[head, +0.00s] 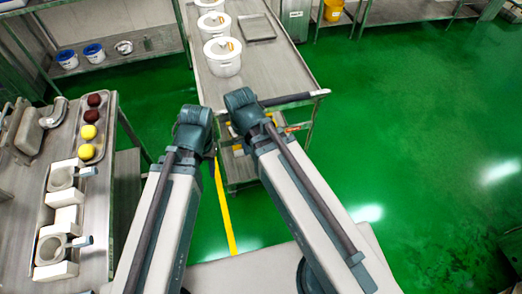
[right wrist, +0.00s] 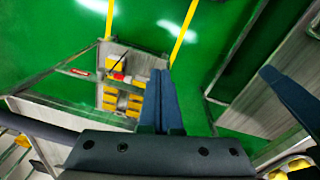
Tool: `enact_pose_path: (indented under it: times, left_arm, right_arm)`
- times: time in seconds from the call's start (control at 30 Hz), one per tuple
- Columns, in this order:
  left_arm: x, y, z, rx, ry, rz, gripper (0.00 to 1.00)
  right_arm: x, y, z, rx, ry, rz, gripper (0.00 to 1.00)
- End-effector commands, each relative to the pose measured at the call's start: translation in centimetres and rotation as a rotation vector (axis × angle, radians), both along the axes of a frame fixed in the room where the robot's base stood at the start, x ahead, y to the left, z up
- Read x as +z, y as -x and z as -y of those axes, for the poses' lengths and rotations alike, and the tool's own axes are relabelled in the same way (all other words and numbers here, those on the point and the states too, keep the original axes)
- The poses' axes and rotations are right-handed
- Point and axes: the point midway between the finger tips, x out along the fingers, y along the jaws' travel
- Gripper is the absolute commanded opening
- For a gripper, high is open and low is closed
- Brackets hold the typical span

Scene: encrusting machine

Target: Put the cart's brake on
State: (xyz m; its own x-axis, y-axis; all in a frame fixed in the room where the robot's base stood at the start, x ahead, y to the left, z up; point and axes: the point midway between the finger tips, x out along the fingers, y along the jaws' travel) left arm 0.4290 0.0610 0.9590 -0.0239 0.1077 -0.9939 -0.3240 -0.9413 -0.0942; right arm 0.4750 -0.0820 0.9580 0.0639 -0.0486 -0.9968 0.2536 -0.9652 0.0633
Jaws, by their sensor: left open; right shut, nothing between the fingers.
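The cart (head: 265,70) stands in the middle of the head view, with its dark push handle (head: 296,98) at the near end. A small red-orange part (head: 291,128) shows below the handle at right; I cannot tell whether it is the brake. In the right wrist view a red piece with a dark rod (right wrist: 118,76) shows near yellow items. My right gripper (right wrist: 160,88) is shut and empty, its fingers together; its wrist (head: 243,108) is at the cart's near end in the head view. My left gripper (head: 196,128) is left of it, its fingers hidden there.
White lidded buckets (head: 222,57) and a flat tray (head: 256,28) stand on the cart. A steel table (head: 95,215) with moulds and coloured balls is at left. Shelves (head: 120,48) line the back. Green floor at right is clear.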

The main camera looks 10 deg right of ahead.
Motion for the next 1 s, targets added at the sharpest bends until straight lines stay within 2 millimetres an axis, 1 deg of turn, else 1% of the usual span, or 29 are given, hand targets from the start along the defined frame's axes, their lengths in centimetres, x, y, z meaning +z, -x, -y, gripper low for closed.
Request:
enact_pose_path:
  times: [0.03,0.07,0.1,0.23,0.3,0.4,0.5,0.6,1.0]
  left_arm:
    - [-2.5,0.0,0.0,-0.001,0.0,0.0,0.5]
    - [-3.2,0.0,0.0,-0.001,0.0,0.0,0.5]
    - [-3.8,0.0,0.0,-0.001,0.0,0.0,0.5]
    - [-3.9,0.0,0.0,-0.002,-0.001,0.0,0.5]
    - [-3.9,0.0,0.0,-0.002,-0.001,0.0,0.5]
    - [-3.9,0.0,0.0,-0.002,-0.001,0.0,0.5]
    - [-3.9,0.0,0.0,-0.002,-0.001,0.0,0.5]
    - [-4.0,0.0,0.0,-0.002,-0.001,0.0,0.5]
    - [-4.1,0.0,0.0,-0.002,-0.001,0.0,0.5]
  right_arm:
    - [-2.5,-1.7,1.0,-0.027,-0.015,0.028,0.0]
    - [-3.2,-2.8,1.8,-0.044,-0.028,0.05,0.0]
    - [-3.6,-4.3,2.9,-0.067,-0.043,0.085,0.0]
    - [-3.4,-8.1,6.4,-0.132,-0.079,0.184,0.0]
    - [-3.1,-9.5,8.0,-0.16,-0.091,0.225,0.0]
    - [-2.8,-11.0,9.7,-0.188,-0.101,0.271,0.0]
    - [-2.6,-11.8,10.8,-0.203,-0.106,0.297,0.0]
    - [-2.5,-12.1,11.3,-0.21,-0.108,0.309,0.0]
    - [-2.6,-12.1,11.3,-0.211,-0.109,0.31,0.0]
